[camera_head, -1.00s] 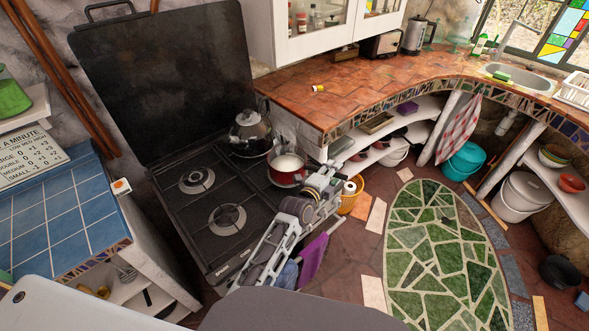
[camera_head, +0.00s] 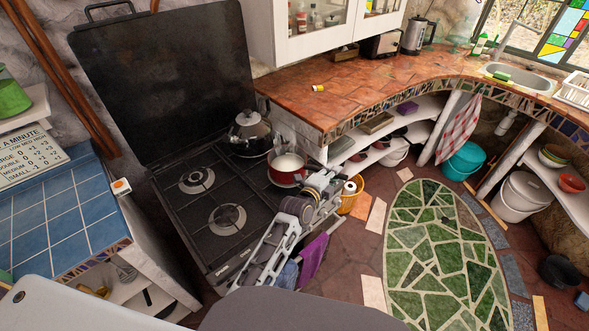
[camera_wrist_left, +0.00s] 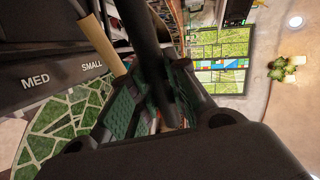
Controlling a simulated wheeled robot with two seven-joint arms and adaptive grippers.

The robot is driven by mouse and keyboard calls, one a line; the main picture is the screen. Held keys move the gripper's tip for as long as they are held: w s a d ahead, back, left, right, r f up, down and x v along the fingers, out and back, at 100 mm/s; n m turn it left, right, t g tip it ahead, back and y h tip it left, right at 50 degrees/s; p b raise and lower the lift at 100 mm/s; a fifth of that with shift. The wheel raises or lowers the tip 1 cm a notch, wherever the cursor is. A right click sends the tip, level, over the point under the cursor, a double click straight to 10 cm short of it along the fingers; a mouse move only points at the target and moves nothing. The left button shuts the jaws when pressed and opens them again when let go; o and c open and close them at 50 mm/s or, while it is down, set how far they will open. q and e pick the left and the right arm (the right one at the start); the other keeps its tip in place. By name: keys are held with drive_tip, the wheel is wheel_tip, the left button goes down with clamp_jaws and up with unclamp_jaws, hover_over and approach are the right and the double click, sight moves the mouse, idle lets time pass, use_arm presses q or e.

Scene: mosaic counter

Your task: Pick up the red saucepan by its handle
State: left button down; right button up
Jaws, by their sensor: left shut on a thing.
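The red saucepan (camera_head: 284,178), with a pale inside, is at the right front of the black stove (camera_head: 213,225), beside the steel kettle (camera_head: 249,134). My left gripper (camera_head: 310,184) is at the saucepan's near right side, where its parts overlap the handle in the head view. In the left wrist view a dark handle (camera_wrist_left: 143,35) runs between the two green-padded fingers of my left gripper (camera_wrist_left: 155,100), which is shut on it. I cannot tell whether the saucepan is clear of the stove top. My right gripper is not in view.
The stove's raised black lid (camera_head: 165,75) stands behind the burners. The tiled counter (camera_head: 390,80) curves away to the right. An orange bin (camera_head: 351,197) and a purple cloth (camera_head: 313,258) are near my left arm. A blue-tiled counter (camera_head: 60,220) is at left.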

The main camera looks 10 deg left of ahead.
use_arm(q)
drive_tip(key=shift+w+r, duration=0.1)
drive_tip(key=shift+r, duration=0.05)
drive_tip(key=shift+r, duration=0.15)
drive_tip(key=shift+r, duration=4.9)
